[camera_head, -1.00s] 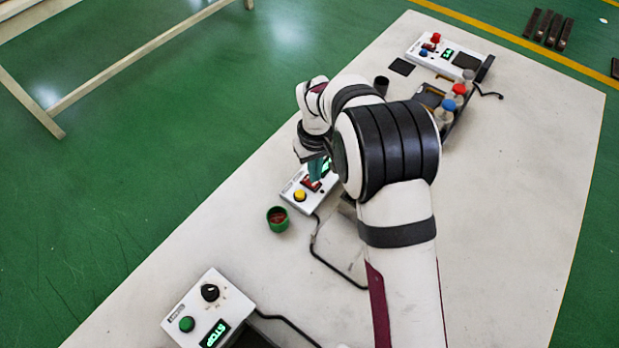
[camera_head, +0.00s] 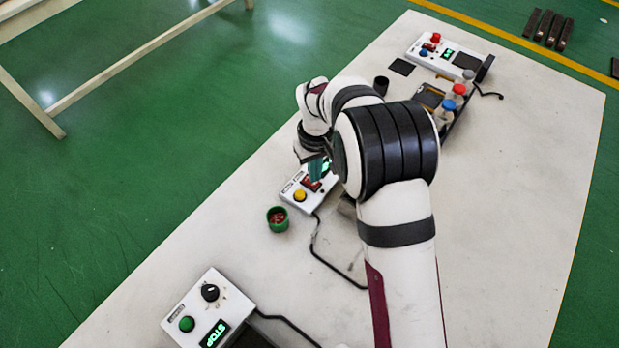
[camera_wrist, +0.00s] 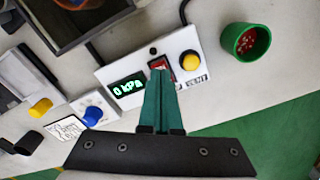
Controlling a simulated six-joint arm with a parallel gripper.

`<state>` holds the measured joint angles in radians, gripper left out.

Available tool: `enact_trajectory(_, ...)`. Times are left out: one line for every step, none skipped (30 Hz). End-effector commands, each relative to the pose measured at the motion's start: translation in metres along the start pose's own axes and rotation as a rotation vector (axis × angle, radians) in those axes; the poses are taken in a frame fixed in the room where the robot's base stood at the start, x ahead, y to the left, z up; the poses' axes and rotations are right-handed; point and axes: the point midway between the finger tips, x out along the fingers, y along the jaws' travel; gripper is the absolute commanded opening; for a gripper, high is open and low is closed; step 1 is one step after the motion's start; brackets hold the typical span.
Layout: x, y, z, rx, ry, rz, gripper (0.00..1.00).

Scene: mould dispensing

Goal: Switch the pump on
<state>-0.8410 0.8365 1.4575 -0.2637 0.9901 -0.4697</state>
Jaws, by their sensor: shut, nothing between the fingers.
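The pump box (camera_head: 298,199) is a white control box in the middle of the table, under my gripper. In the wrist view it (camera_wrist: 201,71) carries a display (camera_wrist: 127,90) reading 0 kPa, a red rocker switch (camera_wrist: 161,69) and a yellow button (camera_wrist: 190,61) labelled VENT. My gripper (camera_wrist: 160,72) is shut and empty, its green fingertips at the red switch and hiding part of it. Whether they touch it I cannot tell. In the head view my gripper (camera_head: 316,178) is over the switch, partly behind my arm.
A green cup (camera_head: 277,218) with red pieces stands beside the box. A box with a STOP display (camera_head: 214,333) is at the front left. Another control box (camera_head: 447,56) and a rack of coloured-cap bottles (camera_head: 455,100) are at the back. A black cable (camera_head: 334,268) runs from the pump box.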

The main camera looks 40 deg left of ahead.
Motion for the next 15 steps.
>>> enact_trajectory(0.0009,0.0,0.0001,0.0,-0.001,0.0,0.0)
enact_trajectory(0.0014,0.0,0.0001,0.0,-0.001,0.0,0.0)
enact_trajectory(0.0021,0.0,0.0001,0.0,-0.001,0.0,0.0)
enact_trajectory(0.0025,0.0,0.0001,0.0,-0.001,0.0,0.0)
enact_trajectory(0.003,0.0,0.0001,0.0,-0.001,0.0,0.0)
enact_trajectory(0.0036,0.0,0.0001,0.0,-0.001,0.0,0.0)
enact_trajectory(0.0041,0.0,0.0001,0.0,-0.001,0.0,0.0)
enact_trajectory(0.0045,0.0,0.0001,0.0,-0.001,0.0,0.0)
enact_trajectory(0.0051,0.0,0.0,0.0,0.0,0.0,0.0)
enact_trajectory(0.0056,0.0,0.0,0.0,0.0,0.0,0.0)
enact_trajectory(0.006,0.0001,0.0,0.0,0.0,0.0,0.0)
enact_trajectory(0.0066,0.0001,-0.0001,0.0,0.0,0.0,0.0)
enact_trajectory(0.007,0.0001,-0.0001,0.0,0.0,0.0,0.0)
enact_trajectory(0.0074,0.0001,-0.0001,0.0,0.0,0.0,0.0)
enact_trajectory(0.008,0.0001,-0.0001,0.0,0.0,0.0,0.0)
